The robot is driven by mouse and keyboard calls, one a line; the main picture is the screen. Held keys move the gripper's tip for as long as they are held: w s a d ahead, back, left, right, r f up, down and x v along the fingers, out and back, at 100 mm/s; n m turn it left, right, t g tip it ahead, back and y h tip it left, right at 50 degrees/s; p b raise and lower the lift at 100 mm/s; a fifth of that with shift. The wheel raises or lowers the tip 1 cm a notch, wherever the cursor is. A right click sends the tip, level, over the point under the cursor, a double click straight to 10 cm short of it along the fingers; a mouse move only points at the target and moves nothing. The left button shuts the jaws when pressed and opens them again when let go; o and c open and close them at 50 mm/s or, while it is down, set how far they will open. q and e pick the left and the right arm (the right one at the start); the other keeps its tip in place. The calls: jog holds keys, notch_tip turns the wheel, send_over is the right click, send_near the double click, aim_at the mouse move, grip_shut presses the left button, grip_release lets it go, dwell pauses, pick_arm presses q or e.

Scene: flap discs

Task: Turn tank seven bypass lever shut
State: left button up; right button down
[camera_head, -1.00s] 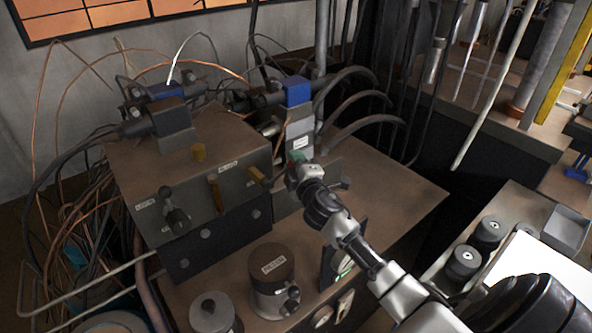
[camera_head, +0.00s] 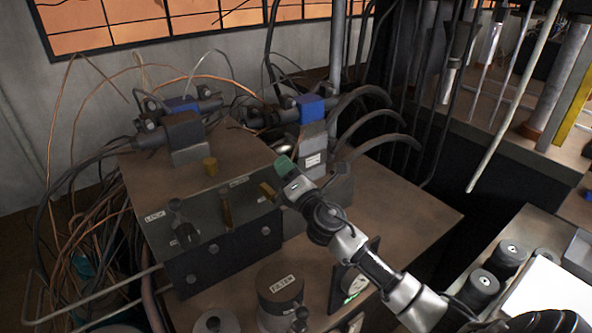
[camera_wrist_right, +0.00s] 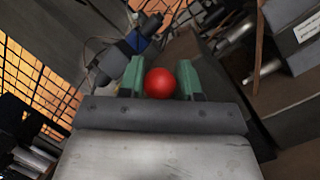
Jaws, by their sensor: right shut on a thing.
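My right gripper (camera_head: 284,165) has green fingertips and sits above the right end of a dark control box (camera_head: 205,238). In the right wrist view a red ball (camera_wrist_right: 160,83) sits between the two fingers, and the gripper (camera_wrist_right: 161,66) is shut on it. The ball is hidden in the head view, and what it is attached to cannot be seen. I cannot read which is tank seven's bypass. My left gripper is not in view.
Blue-topped valve blocks (camera_head: 311,108) with hoses stand behind my gripper. A black knob (camera_head: 185,233) is on the box front. A round canister (camera_head: 280,290) stands in front. Loose copper wires (camera_head: 88,235) hang at left. The bench top (camera_head: 405,215) at right is mostly clear.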

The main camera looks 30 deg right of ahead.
aim_at(277, 200)
jog(key=n, duration=0.1)
jog(key=a+n+y, duration=0.1)
jog(key=a+n, duration=0.1)
jog(key=shift+s+a+r+y, duration=0.15)
jog(key=shift+r+y, duration=0.1)
jog(key=shift+y, duration=0.15)
jog(key=shift+a+f+n, duration=0.1)
jog(key=shift+a+n, duration=0.25)
jog(key=shift+n, duration=0.45)
jog(key=shift+a+f, duration=0.15)
jog(key=c, duration=1.1)
grip_release()
jog(key=o, duration=0.3)
jog(key=shift+a, duration=0.1)
